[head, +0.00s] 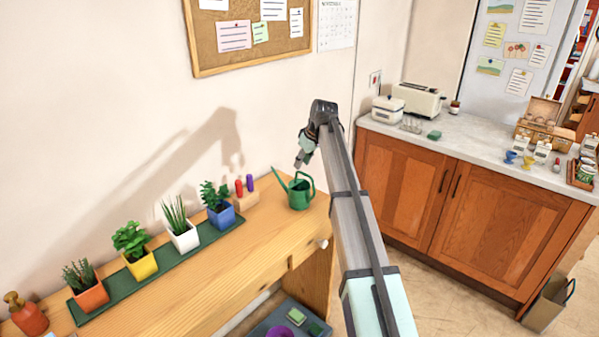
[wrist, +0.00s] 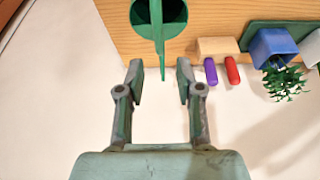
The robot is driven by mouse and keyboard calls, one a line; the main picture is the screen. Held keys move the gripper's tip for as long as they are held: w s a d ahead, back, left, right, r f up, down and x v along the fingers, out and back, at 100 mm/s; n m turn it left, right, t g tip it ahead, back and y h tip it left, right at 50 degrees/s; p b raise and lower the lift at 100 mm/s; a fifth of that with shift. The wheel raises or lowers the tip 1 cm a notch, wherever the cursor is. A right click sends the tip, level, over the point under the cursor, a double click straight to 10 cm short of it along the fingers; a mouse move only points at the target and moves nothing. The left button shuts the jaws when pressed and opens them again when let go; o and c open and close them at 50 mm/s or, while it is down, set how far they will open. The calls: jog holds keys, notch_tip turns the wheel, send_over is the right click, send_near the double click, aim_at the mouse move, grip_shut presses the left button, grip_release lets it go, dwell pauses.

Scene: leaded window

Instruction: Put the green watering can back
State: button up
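The green watering can (head: 299,191) stands upright at the right end of the wooden shelf table (head: 262,232). Its spout points to the left and its handle to the right in the head view. In the wrist view the can (wrist: 172,32) is at the top, with a narrow green part reaching down between the fingers' line. My gripper (head: 301,162) is above the can in the head view, apart from it as far as I can see. In the wrist view my gripper (wrist: 160,82) is open, with its two fingertips spread and nothing clasped.
A green tray (head: 206,240) holds several potted plants in coloured pots. A wooden block (head: 246,201) with a red and a purple marker stands just left of the can.

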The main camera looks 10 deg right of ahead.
jog(key=v, duration=0.6)
jog(key=shift+b, duration=0.45)
dwell(0.9)
